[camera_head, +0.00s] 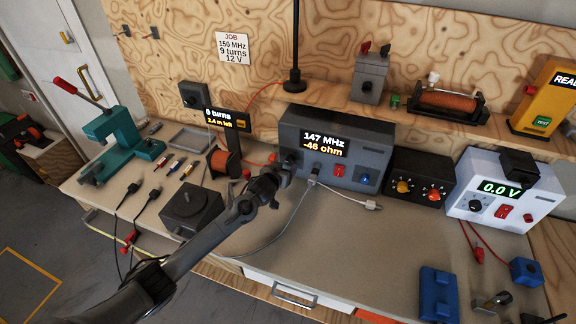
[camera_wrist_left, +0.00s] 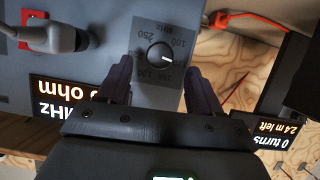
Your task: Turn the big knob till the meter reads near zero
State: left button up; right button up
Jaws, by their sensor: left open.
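The grey meter box (camera_head: 364,160) stands at the back middle of the bench. Its screen (camera_head: 324,146) reads 147 MHz and -46 ohm. The big dark knob (camera_wrist_left: 160,57) sits on a numbered dial on the box's face. Its white pointer line points right in the left wrist view. My left gripper (camera_head: 284,164) is at the box's left end and hides most of the knob in the head view. In the wrist view its open fingers (camera_wrist_left: 155,85) lie on either side of the knob, apart from it. My right gripper is not in view.
A copper wire spool (camera_head: 221,161) and a turns display (camera_head: 226,119) stand left of the box. The bench front is mostly clear.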

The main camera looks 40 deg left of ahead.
aim_at(289, 163)
pick_arm(q)
jog(key=shift+b+x, duration=0.4)
jog(key=shift+x, duration=1.95)
jog(key=c, duration=1.1)
jog(key=shift+o, duration=0.2)
jog(key=shift+d+m, duration=0.1)
jog(key=shift+m, duration=0.2)
jog(key=shift+m+y, duration=0.6)
jog(key=shift+y, duration=0.1)
jog(key=shift+m+g+y, duration=0.4)
jog(key=shift+m+y, duration=0.3)
jog(key=shift+m, duration=0.5)
